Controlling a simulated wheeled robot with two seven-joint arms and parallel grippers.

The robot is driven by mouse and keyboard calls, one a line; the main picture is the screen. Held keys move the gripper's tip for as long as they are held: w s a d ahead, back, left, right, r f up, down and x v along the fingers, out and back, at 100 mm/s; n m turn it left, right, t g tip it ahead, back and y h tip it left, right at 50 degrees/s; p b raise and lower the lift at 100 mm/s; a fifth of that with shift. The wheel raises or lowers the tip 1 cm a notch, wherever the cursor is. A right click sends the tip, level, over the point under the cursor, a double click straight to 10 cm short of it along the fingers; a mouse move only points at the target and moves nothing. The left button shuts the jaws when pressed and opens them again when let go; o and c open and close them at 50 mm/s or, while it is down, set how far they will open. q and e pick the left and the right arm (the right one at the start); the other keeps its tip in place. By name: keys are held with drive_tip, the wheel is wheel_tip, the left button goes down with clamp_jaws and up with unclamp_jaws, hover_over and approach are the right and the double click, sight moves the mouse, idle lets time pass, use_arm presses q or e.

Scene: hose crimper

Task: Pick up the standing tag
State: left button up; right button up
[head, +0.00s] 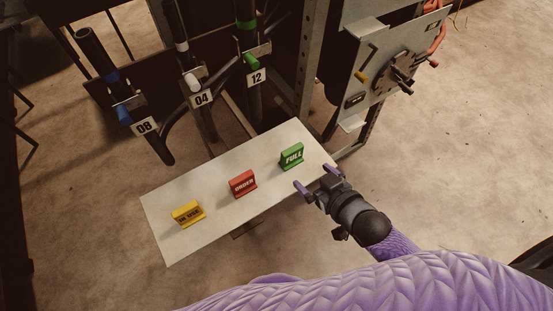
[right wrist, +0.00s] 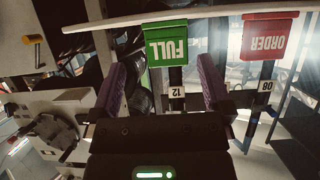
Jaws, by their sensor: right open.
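Three tags are on a pale board (head: 215,185). The green tag marked FULL (head: 291,156) is at the right end, the red tag marked ORDER (head: 243,183) in the middle and the yellow tag marked IN USE (head: 188,214) at the left. My right gripper (head: 316,178) is open and empty by the board's right edge, short of the green tag. In the right wrist view the picture is upside down; the green tag (right wrist: 167,47) lies ahead between the two purple fingers, untouched, and the red tag (right wrist: 268,36) is to the right. My left gripper is not in view.
Behind the board hang dark hoses with number plates 08 (head: 145,126), 04 (head: 202,98) and 12 (head: 257,77). A grey machine panel (head: 385,65) with knobs stands at the upper right. Concrete floor right of the board is clear.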

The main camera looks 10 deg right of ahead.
sight(294, 156)
drive_tip(key=shift+w+a+r+t+b, duration=0.3)
drive_tip(key=shift+w+a+r, duration=0.25)
drive_tip(key=shift+w, duration=0.05)
drive_tip(key=b+x, duration=0.4)
drive_tip(key=x, duration=0.5)
drive_tip(key=shift+r, duration=0.15)
drive_tip(key=shift+w+r, duration=0.1)
drive_tip(key=shift+w, duration=0.05)
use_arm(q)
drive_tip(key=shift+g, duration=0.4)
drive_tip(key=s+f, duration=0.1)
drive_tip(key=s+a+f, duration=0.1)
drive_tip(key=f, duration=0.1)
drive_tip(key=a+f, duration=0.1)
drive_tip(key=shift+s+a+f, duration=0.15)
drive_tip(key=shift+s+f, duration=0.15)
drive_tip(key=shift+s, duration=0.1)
